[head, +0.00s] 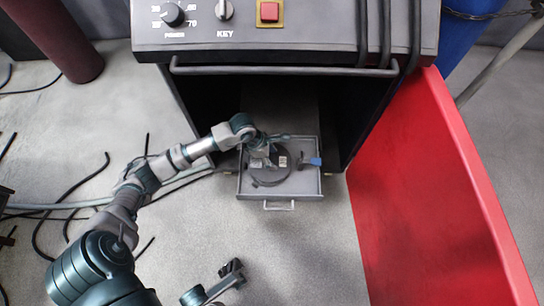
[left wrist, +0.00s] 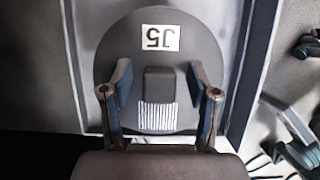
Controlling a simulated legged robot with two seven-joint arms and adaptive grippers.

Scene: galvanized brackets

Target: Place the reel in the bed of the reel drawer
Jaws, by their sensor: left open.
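The dark round reel (head: 268,176) lies flat in the open grey reel drawer (head: 308,188), below the black cabinet. In the left wrist view the reel (left wrist: 200,45) shows a white "J5" label, upside down, and a raised block (left wrist: 160,85) with a striped patch. My left gripper (head: 268,153) is over the reel and hides part of it. In the left wrist view its two fingers (left wrist: 161,82) stand apart on either side of the block, with gaps, not gripping it. My right gripper (head: 232,268) seems to be at the bottom of the head view, away from the drawer; its jaws are unclear.
The cabinet's control panel (head: 285,30) and its front bar (head: 280,70) overhang the drawer. A blue-tipped item (head: 312,161) is at the drawer's right side. A large red panel (head: 430,190) stands to the right. Dark cables (head: 75,190) lie on the floor at left.

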